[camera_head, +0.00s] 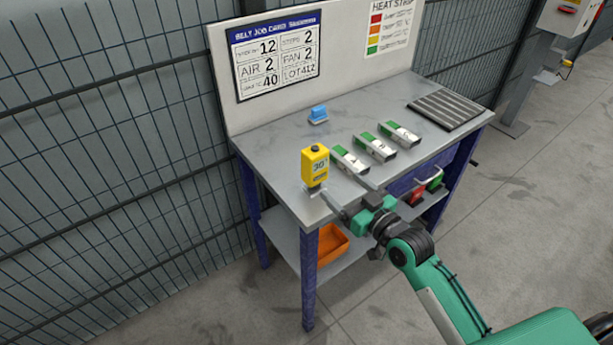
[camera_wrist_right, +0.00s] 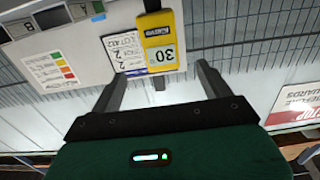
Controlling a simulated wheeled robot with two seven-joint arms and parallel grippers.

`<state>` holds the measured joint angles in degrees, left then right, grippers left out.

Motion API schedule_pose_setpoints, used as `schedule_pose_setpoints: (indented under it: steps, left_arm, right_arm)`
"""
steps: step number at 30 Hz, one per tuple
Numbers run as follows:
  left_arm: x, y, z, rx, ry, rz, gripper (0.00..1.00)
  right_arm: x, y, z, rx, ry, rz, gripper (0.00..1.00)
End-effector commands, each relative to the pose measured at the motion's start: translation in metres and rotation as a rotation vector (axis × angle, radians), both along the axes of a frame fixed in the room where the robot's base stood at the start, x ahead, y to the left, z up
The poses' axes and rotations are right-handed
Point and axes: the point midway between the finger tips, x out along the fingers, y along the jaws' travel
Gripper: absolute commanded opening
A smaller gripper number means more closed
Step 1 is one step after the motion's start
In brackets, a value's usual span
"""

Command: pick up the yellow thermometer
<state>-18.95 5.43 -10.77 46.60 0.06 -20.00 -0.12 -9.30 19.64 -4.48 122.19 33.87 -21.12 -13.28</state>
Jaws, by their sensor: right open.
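The yellow thermometer (camera_head: 315,167) is a boxy handheld unit with a dark knob on top and a display reading 30. It stands upright at the front left corner of the grey workbench (camera_head: 270,150). In the right wrist view, the thermometer (camera_wrist_right: 161,45) shows upside down, just beyond and between the fingertips. My right gripper (camera_head: 337,199) reaches in from the lower right, close to the thermometer's lower part. Its two fingers (camera_wrist_right: 160,75) are open, with nothing between them. Whether a finger touches the thermometer I cannot tell. My left gripper is not in view.
Several green-and-silver blocks (camera_head: 375,148) lie right of the thermometer. A blue object (camera_head: 318,114) is behind, and a ribbed dark mat (camera_head: 447,109) at the right. An upright board (camera_head: 345,75) backs the bench. An orange bin (camera_head: 331,246) is on the lower shelf.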

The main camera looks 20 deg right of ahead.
Motion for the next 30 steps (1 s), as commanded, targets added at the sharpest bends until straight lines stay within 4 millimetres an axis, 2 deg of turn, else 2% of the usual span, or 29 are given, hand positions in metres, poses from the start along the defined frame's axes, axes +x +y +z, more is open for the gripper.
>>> schedule_pose_setpoints:
  steps: [2,7,15,23,30]
  left_arm:
    - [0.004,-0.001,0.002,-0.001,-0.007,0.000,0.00]
    - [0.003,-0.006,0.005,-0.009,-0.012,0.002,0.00]
    - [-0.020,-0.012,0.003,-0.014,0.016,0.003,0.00]
    - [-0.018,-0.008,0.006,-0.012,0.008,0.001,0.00]
    - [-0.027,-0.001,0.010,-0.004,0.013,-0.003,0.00]
  right_arm:
    - [0.005,0.002,0.008,0.005,-0.017,0.002,0.80]
    - [0.030,0.010,0.010,0.006,-0.018,0.001,0.80]
    - [0.071,0.025,0.008,0.007,-0.014,0.001,0.80]
    - [0.086,0.032,0.009,0.007,-0.014,0.002,0.80]
    - [0.119,0.043,0.013,0.007,-0.014,0.002,0.80]
